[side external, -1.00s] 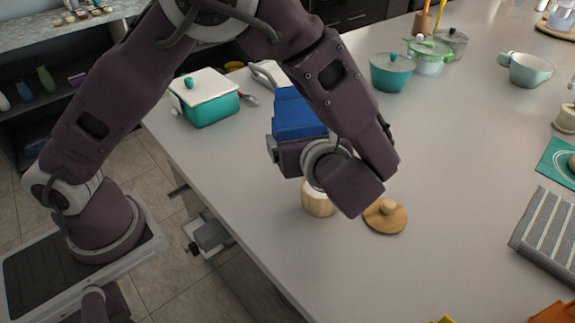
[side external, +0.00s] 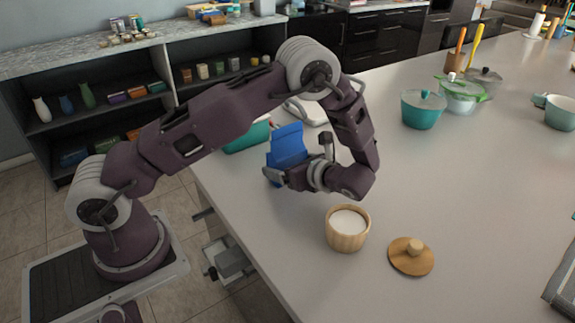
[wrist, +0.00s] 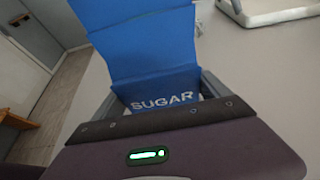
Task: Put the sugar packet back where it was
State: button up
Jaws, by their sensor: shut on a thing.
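The blue sugar packet (side external: 287,148) is held in my gripper (side external: 274,177). In the wrist view the packet (wrist: 145,45) fills the space between the fingers, with the word SUGAR facing the camera. My gripper (wrist: 165,92) is shut on it. In the side view the packet is over the left part of the counter, left of a wooden canister (side external: 346,236) filled with white contents. Its round wooden lid (side external: 411,256) lies on the counter to the right. I cannot tell whether the packet's bottom touches the counter.
Lidded pots (side external: 423,109) stand farther back. Shelves (side external: 130,100) with vases and boxes are at left. The counter's middle is clear.

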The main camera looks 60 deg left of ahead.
jog(key=o, duration=1.2)
jog(key=shift+f, duration=0.1)
jog(key=shift+c, duration=0.2)
jog(key=v, duration=1.2)
jog(key=s+a+r+n+h, duration=0.2)
jog(key=s+r+n+h, duration=0.6)
jog(key=s+r, duration=0.4)
jog(key=s+d+r+n+t+h, duration=0.2)
jog(key=s+n, duration=0.3)
jog(key=s, duration=0.1)
jog(key=s+d+r+n+t+h, duration=0.2)
jog(key=s+r+n+t+h, duration=0.1)
jog(key=s+n, duration=0.2)
jog(key=shift+s+t, duration=0.3)
jog(key=shift+s, duration=0.05)
